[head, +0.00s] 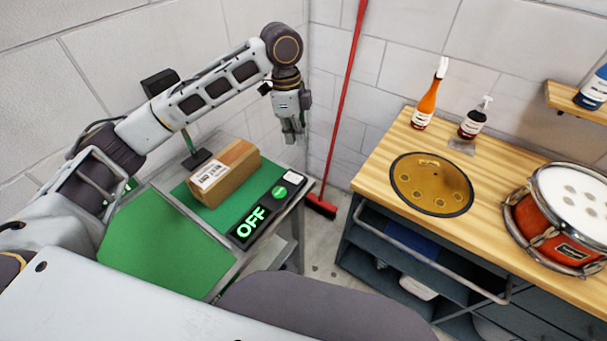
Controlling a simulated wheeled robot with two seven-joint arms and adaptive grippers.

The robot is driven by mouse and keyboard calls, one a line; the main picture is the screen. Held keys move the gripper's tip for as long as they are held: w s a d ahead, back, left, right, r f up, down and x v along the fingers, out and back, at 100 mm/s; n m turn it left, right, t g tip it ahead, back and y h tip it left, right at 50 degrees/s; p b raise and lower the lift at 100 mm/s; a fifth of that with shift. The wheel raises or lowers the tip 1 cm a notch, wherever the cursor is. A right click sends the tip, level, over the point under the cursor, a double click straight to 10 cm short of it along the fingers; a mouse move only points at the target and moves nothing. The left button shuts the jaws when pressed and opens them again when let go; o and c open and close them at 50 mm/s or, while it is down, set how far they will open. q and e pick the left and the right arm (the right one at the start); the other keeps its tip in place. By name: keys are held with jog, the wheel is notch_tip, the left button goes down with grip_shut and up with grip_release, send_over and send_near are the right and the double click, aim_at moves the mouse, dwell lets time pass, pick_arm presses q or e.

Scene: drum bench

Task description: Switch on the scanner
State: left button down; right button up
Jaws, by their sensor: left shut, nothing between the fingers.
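The scanner (180,196) is a bench at the left with a green top. Its front strip carries a display reading OFF (251,227) in green letters. A round green button (280,193) sits on the same strip, right of the display, with a small white square beyond it. A cardboard box (226,176) with a white label lies on the green top behind the display. My left gripper (292,138) points down with its fingers shut and empty. In the picture it is above the button end of the strip, apart from it. My right gripper is not in view.
A red broom (346,110) leans in the corner between the scanner and a wooden workbench (400,145). The workbench holds an orange spray bottle (428,98), a dark pump bottle (473,122), a round brass plate (432,183) and a red drum (555,235). A shelf (570,103) hangs at right.

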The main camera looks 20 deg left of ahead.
aim_at(293, 178)
pick_arm(q)
jog(key=shift+s+m, duration=0.1)
jog(key=shift+m, duration=1.9)
jog(key=shift+f, duration=0.1)
jog(key=shift+s+d+f+p, duration=0.15)
jog(key=shift+d+f, duration=0.1)
jog(key=shift+f, duration=2.05)
jog(key=shift+s+d+f+p, duration=0.1)
jog(key=shift+d+f, duration=0.15)
jog(key=shift+f, duration=2)
jog(key=shift+s+d+f+p, duration=0.15)
jog(key=shift+d+f, duration=0.1)
jog(key=shift+f, duration=2.05)
jog(key=shift+w, duration=0.1)
